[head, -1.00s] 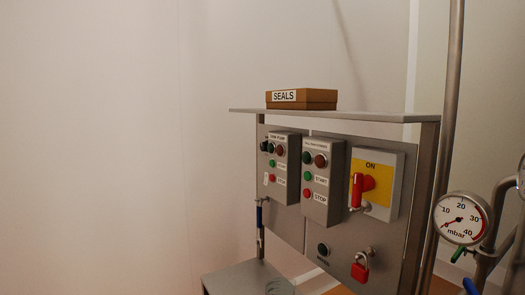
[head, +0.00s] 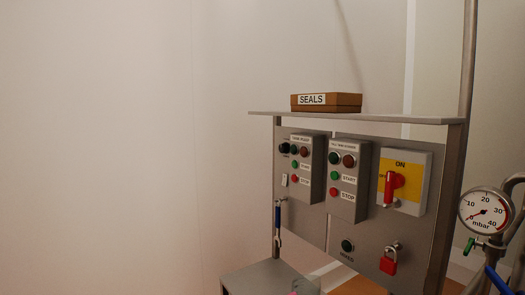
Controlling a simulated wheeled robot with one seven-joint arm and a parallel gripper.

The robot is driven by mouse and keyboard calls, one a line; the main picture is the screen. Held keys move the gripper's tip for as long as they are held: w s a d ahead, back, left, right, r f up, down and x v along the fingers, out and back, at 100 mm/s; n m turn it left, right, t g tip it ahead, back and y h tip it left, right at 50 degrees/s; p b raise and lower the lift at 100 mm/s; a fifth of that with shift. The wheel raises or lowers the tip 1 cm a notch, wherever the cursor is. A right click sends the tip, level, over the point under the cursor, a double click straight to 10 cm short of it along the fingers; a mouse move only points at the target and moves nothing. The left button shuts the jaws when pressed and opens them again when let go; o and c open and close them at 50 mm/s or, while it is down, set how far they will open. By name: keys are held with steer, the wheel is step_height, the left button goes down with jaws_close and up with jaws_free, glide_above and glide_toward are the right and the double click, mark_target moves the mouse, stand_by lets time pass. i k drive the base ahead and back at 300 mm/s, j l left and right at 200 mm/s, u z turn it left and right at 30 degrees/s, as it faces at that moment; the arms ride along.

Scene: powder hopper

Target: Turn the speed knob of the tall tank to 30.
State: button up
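No speed knob marked for a tall tank can be made out, and no tall tank is plainly in view. A small dark knob (head: 284,148) sits at the upper left edge of the grey control panel (head: 372,232). Another dark round control (head: 347,246) is low on the panel, with a label below it too small to read surely. Two grey button boxes, the left one (head: 306,170) and the right one (head: 346,180), carry green and red buttons with START and STOP labels. My gripper is not in view.
A red-handled yellow switch (head: 394,185) reads ON, with a red padlock (head: 388,262) below. A SEALS box (head: 326,102) lies on the top shelf (head: 380,118). A pressure gauge (head: 486,213) and pipes stand at the right. A bare pale wall fills the left.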

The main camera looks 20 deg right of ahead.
mark_target(284, 149)
steer(key=i+j, duration=0.25)
steer(key=j, duration=0.2)
steer(key=i+j, duration=0.55)
steer(key=j, duration=0.3)
steer(key=i, duration=1.1)
